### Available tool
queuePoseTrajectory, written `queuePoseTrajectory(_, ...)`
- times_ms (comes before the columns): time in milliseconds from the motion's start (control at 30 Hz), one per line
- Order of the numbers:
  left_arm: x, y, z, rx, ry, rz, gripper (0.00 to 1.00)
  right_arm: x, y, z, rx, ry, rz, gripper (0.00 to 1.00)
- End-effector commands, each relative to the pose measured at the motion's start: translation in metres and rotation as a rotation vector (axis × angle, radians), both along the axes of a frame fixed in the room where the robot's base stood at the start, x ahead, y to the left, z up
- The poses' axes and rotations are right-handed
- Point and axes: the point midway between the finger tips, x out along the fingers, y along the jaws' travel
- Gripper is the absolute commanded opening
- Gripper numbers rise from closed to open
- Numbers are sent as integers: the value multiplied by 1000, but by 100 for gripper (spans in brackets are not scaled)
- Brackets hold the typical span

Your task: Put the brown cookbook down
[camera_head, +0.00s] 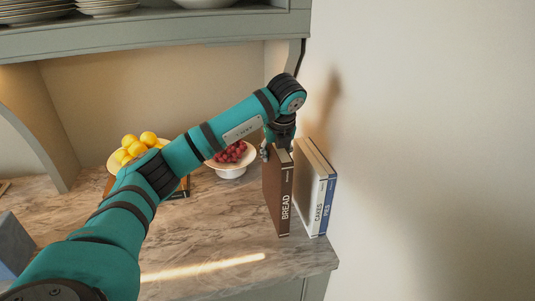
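The brown cookbook (276,196), with BREAD on its spine, stands upright near the right end of the marble counter. My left gripper (278,148) points down at its top edge and appears shut on it, with one finger visible at the book's left side. The other finger is mostly hidden. The book's lower end is at or very near the counter; I cannot tell if it touches. My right gripper is not in view.
A white CAKES book (310,190) and a blue PIES book (328,205) stand together just right of it, by the wall. A white bowl of red fruit (231,170) and a bowl of yellow fruit (115,163) stand behind. The front counter (215,235) is clear.

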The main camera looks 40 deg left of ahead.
Motion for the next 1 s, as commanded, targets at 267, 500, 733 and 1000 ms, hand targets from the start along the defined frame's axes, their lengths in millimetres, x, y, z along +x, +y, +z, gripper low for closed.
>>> queuePoseTrajectory(267, 1, 0, -24, -1, -4, -1, 0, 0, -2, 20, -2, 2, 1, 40)
queuePoseTrajectory(500, 2, 0, -32, -1, -9, 0, 0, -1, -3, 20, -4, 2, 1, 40)
queuePoseTrajectory(733, 0, 0, -36, -1, -1, 0, 36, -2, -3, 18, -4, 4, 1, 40)
queuePoseTrajectory(1000, 0, 0, -36, -1, -1, 0, 52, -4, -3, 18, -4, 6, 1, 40)
